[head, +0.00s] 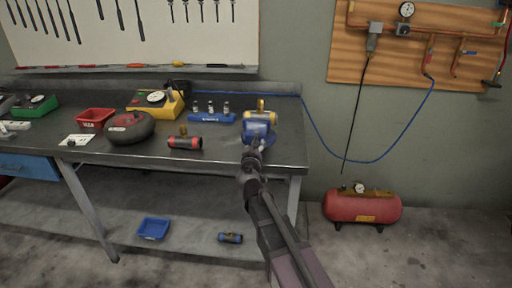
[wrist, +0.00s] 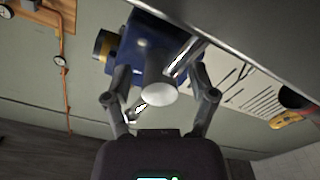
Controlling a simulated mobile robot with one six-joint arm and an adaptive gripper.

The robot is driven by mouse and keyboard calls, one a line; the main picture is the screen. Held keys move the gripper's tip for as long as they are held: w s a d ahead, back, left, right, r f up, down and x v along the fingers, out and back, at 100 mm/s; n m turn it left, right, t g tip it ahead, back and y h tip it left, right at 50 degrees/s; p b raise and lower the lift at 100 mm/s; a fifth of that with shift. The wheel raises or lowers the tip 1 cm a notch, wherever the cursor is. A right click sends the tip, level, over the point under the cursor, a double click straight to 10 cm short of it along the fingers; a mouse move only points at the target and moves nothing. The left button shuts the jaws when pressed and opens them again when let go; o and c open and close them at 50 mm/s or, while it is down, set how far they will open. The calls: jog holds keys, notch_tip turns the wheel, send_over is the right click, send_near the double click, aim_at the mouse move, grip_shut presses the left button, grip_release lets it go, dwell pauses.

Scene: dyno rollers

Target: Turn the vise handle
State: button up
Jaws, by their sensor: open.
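The blue vise (head: 258,131) is at the right end of the workbench, with a yellow cylindrical part in its upper section. It also shows in the wrist view (wrist: 146,45), at a steep tilt. Its silver handle bar (wrist: 185,58) runs diagonally past the pale round screw end (wrist: 158,93). My gripper (head: 252,155) is in front of the vise at the bench edge. In the wrist view my gripper (wrist: 161,76) is open, with one finger on each side of the screw end and handle. Whether the fingers touch the bar cannot be told. My gripper hides the handle in the head view.
On the workbench (head: 225,152), left of the vise, are a blue socket rack (head: 212,117), a red-and-black cylinder (head: 185,143) and a round dark device (head: 130,127). A red compressor tank (head: 362,206) stands on the floor at right. A blue hose (head: 345,159) hangs along the wall.

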jog(key=shift+s, duration=0.1)
jog(key=s, duration=1.1)
jog(key=shift+s+a, duration=0.2)
jog(key=shift+s, duration=0.2)
jog(key=s+d+f+m+g+h, duration=0.1)
jog(key=d+f+m+g+h, duration=0.3)
jog(key=d, duration=0.5)
jog(key=s+d+f+m+g+h, duration=0.15)
jog(key=d+f+g, duration=0.35)
jog(key=d, duration=0.5)
jog(key=s+d+f+g+y, duration=0.3)
jog(key=s+f+g, duration=0.2)
jog(key=s, duration=0.1)
jog(key=s+d+f+g+y, duration=0.2)
jog(key=s+f+g+y, duration=0.15)
jog(key=s+f, duration=0.2)
notch_tip(320, 180, up, 15)
jog(key=p, duration=1.4)
jog(key=shift+s+r, duration=0.2)
jog(key=shift+s, duration=0.15)
